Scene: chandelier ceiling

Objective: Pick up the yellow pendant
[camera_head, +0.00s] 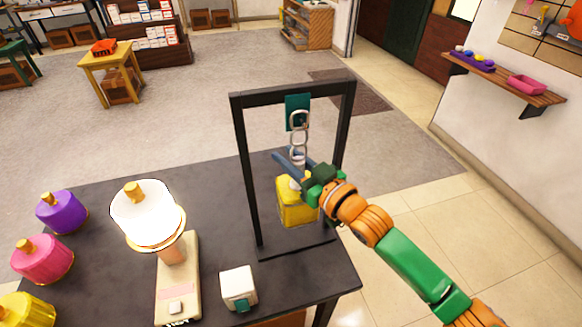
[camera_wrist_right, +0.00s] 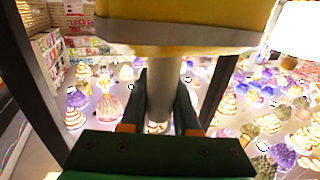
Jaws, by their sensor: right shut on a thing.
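A yellow pendant (camera_head: 298,209) with a pale stem hangs below the chain (camera_head: 299,134) inside a black stand (camera_head: 245,170). My right gripper (camera_head: 300,170) reaches in from the right and is at the stem, just above the yellow body. In the right wrist view, the yellow body (camera_wrist_right: 190,33) fills the top, and its pale stem (camera_wrist_right: 161,90) passes between the two fingers of the right gripper (camera_wrist_right: 160,100), which are shut on it. The fingers partly hide the joint between stem and chain. Another yellow pendant (camera_head: 25,312) is cut off at the lower left corner. My left gripper is not in view.
On the dark table (camera_head: 110,285) are a purple pendant (camera_head: 62,211), a pink pendant (camera_head: 42,258), a lit white lamp (camera_head: 147,215) on a cream base and a small white box (camera_head: 238,288). The stand's posts are close on both sides of the gripper.

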